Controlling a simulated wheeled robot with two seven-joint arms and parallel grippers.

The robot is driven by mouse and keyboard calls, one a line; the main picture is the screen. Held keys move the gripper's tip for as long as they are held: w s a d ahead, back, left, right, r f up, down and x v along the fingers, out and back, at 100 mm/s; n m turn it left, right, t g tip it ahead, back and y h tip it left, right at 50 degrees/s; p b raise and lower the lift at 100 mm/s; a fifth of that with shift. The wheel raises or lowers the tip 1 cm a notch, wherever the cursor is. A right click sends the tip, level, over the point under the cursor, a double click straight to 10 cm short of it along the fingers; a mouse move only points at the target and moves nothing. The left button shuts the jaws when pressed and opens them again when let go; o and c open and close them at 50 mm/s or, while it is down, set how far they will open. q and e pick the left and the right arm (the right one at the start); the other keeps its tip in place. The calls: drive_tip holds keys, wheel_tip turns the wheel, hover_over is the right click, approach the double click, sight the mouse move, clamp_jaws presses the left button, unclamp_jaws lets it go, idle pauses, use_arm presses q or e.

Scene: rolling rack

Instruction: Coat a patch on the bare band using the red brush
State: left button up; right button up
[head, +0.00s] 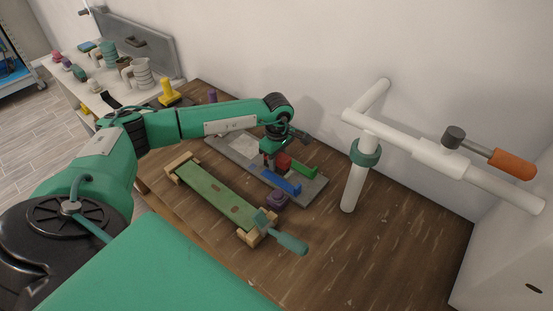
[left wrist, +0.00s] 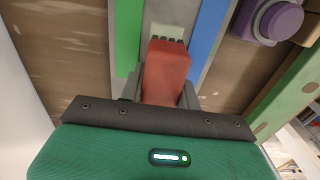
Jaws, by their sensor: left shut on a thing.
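My left gripper (head: 270,158) is over the grey slab (head: 231,146) on the wooden table. It is shut on the red brush (head: 283,161), which stands between the green and blue pieces. In the left wrist view the red brush (left wrist: 167,72) sits between the fingers, with a pale, toothed end beyond it. A long green board (head: 215,190) lies in wooden end holders, closer to me than the slab. It shows a few brown patches; I cannot tell which part is the bare band. My right gripper is not in view.
A blue piece (head: 282,181) and a green piece (head: 303,169) flank the brush. A purple knob (head: 278,197) stands beside the board. A teal-handled tool (head: 287,240) lies at the board's near end. White pipes (head: 357,175) rise at right.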

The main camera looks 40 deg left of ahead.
sight(286, 158)
use_arm(q)
drive_tip(key=shift+s+d, duration=0.1)
drive_tip(key=shift+d, duration=1.55)
drive_tip(key=shift+a+b, duration=0.2)
drive_tip(key=shift+b, duration=0.1)
drive_tip(key=shift+a, duration=0.2)
drive_tip(key=shift+a+b, duration=0.7)
drive_tip(key=shift+a, duration=0.7)
drive_tip(key=shift+d, duration=0.1)
drive_tip(key=shift+d, duration=0.95)
